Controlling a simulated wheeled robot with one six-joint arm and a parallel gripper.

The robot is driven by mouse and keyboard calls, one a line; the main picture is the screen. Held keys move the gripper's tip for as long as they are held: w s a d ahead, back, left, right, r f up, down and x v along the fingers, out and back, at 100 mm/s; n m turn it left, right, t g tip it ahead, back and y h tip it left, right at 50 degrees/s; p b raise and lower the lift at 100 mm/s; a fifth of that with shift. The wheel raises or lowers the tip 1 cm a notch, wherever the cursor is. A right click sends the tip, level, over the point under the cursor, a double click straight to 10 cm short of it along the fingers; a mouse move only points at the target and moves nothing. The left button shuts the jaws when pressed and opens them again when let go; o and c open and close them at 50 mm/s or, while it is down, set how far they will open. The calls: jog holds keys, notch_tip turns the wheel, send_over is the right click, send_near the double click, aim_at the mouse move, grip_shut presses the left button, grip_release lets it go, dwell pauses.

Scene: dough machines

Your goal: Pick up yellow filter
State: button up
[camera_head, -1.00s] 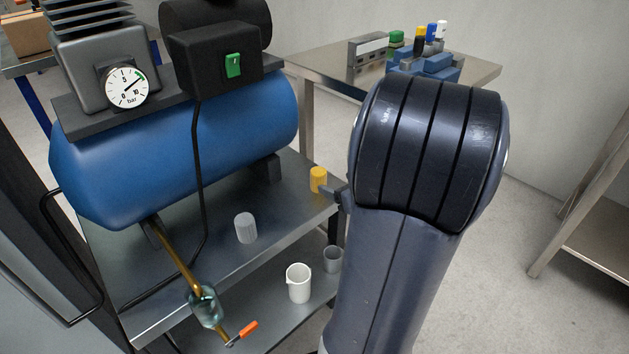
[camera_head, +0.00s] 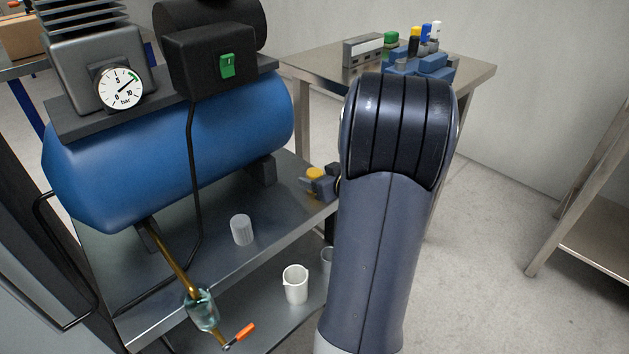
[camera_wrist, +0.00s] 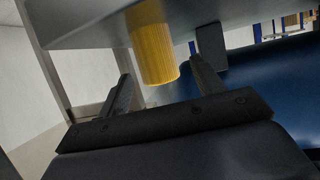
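The yellow filter (camera_head: 315,173) is a small ribbed cylinder standing on the metal shelf (camera_head: 215,262) below the blue compressor tank. My gripper (camera_head: 312,184) is beside it at the shelf's right end, and its fingers partly hide the filter's lower part. In the wrist view, which looks upside down, the filter (camera_wrist: 153,45) shows between the two black fingers of my gripper (camera_wrist: 161,66). The fingers are spread, one on each side, with a visible gap to the filter. The gripper is open and holds nothing.
The blue tank (camera_head: 170,145) stands close behind the filter. A grey ribbed filter (camera_head: 241,229) stands further left on the same shelf. A glass bowl (camera_head: 201,310) hangs at the front edge. A white beaker (camera_head: 295,284) stands on the lower shelf. A steel table (camera_head: 330,62) is behind.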

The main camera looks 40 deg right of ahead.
jog(key=c, duration=1)
